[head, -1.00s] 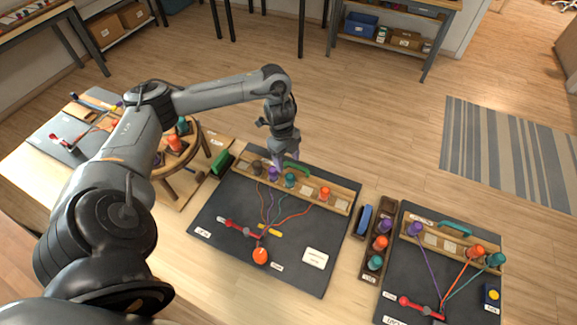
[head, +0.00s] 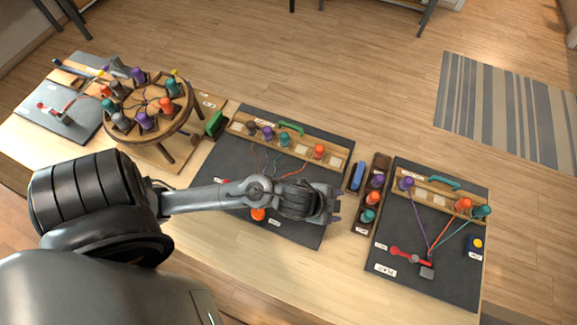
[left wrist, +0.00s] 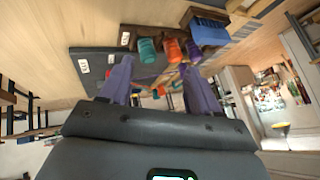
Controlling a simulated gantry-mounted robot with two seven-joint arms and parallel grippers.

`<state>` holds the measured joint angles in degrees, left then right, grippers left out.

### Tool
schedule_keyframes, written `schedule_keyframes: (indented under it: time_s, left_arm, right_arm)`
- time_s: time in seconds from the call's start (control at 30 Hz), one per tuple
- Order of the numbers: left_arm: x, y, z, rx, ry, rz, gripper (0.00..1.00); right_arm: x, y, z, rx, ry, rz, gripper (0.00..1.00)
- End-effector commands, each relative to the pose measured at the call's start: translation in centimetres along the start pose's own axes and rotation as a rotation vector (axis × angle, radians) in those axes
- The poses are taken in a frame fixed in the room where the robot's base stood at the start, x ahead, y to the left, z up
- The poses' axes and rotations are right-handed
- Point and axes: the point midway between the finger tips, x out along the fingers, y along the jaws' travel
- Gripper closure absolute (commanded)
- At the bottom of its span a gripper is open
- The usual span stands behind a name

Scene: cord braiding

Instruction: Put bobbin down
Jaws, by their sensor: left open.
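My left gripper (head: 336,204) hangs over the right part of the middle dark board (head: 225,160), with open, empty jaws. Its two purple fingers (left wrist: 150,88) show apart in the left wrist view. The middle board's wooden rack (head: 335,156) holds a grey bobbin (head: 252,127), a purple bobbin (head: 267,133), a teal bobbin (head: 284,139) and an orange bobbin (head: 318,151), all upright. Cords run from the rack toward the board's front, where my arm hides part of them. An orange weight (head: 258,214) shows partly below my arm. My right gripper is out of view.
A small dark rack (head: 383,160) right of my gripper holds purple, orange and teal bobbins, beside a blue brush (head: 357,177). A second corded board (head: 440,280) lies further right. A round wooden stand (head: 180,118) with several bobbins is at left.

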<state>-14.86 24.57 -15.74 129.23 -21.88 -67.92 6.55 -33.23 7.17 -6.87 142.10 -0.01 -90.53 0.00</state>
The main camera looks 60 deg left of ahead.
Motion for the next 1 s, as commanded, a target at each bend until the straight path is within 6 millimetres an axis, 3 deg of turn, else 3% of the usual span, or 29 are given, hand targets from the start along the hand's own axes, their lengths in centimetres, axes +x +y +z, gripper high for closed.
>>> schedule_keyframes:
  time_s: [0.1, 0.2, 0.4, 0.8, 1.0]
  left_arm:
    - [-3.1, 1.5, 3.5, -0.269, -0.137, 0.008, 0.38]
    - [-5.2, 2.4, 6.2, -0.429, -0.241, 0.025, 0.38]
    - [-7.6, 3.7, 9.1, -0.588, -0.35, 0.053, 0.38]
    - [-8.0, 3.8, 9.2, -0.603, -0.362, 0.057, 0.38]
    - [-9.5, 3.2, 8.2, -0.602, -0.362, 0.057, 0.38]
  right_arm:
    - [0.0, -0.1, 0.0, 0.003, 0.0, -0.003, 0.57]
    - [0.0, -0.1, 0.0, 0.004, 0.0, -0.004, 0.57]
    - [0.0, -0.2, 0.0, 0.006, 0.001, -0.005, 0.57]
    - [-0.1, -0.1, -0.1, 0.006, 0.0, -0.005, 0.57]
    - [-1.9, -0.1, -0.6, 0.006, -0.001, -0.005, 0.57]
